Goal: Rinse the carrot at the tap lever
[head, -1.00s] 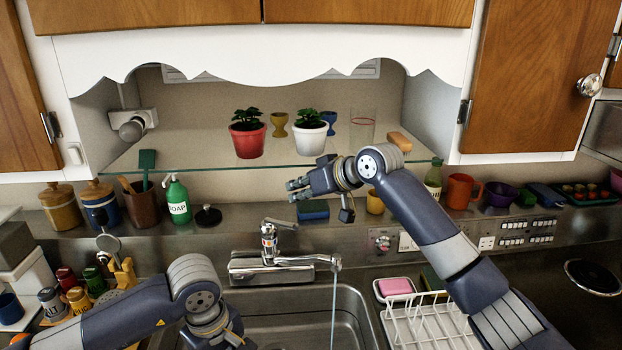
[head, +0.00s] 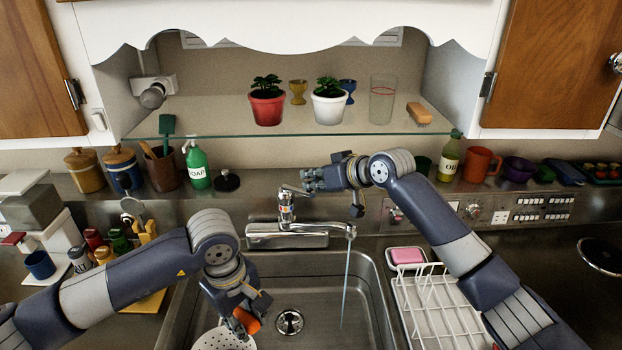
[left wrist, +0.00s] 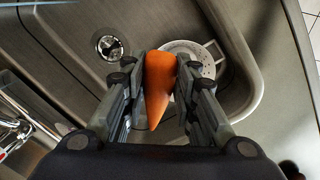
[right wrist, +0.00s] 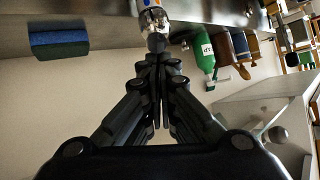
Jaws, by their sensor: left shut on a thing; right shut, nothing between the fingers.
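The orange carrot (left wrist: 160,85) is held between the fingers of my left gripper (left wrist: 158,88), over the sink. In the head view the carrot (head: 246,320) is low in the basin's left part, above a white colander (head: 222,340). The tap (head: 290,230) stands behind the sink, and its lever (head: 290,192) is at the top. A thin stream of water (head: 346,285) falls from the spout, to the right of the carrot and apart from it. My right gripper (head: 308,180) is shut and empty beside the lever; I cannot tell whether it touches it.
The sink basin (head: 375,310) has a drain (head: 289,322). A dish rack (head: 430,300) and a pink soap (head: 407,256) are right of it. A soap bottle (head: 197,166) stands on the back ledge. A glass shelf (head: 225,130) with potted plants is above the tap.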

